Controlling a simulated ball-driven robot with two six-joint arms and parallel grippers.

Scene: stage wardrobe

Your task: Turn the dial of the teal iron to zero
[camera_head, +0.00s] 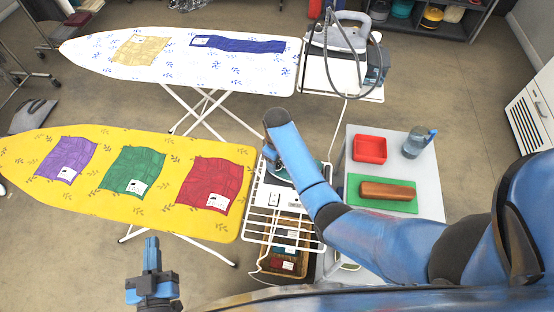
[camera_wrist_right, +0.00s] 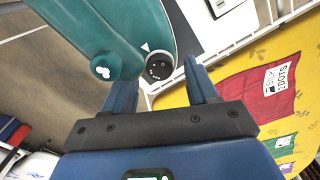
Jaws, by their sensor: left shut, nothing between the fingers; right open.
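The teal iron (camera_head: 283,176) stands on the white wire rack (camera_head: 262,221) at the end of the yellow ironing board, mostly hidden by my right arm. In the right wrist view the teal iron (camera_wrist_right: 88,24) fills the upper left. Its round black dial (camera_wrist_right: 158,66), with white marks, sits just below a white triangle on the body. My right gripper (camera_wrist_right: 158,74) is open, with one finger on each side of the dial; I cannot tell whether they touch it. In the head view my right gripper is hidden by the arm. My left gripper (camera_head: 152,248) is shut and empty, below the yellow board.
The yellow board (camera_head: 131,202) carries purple, green and red cloths. A white patterned board (camera_head: 180,73) and a grey iron (camera_head: 342,37) are behind. Right of my arm, a side table (camera_head: 428,167) holds a red tray (camera_head: 369,149), a bottle (camera_head: 415,143) and a brown block (camera_head: 388,190) on a green mat.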

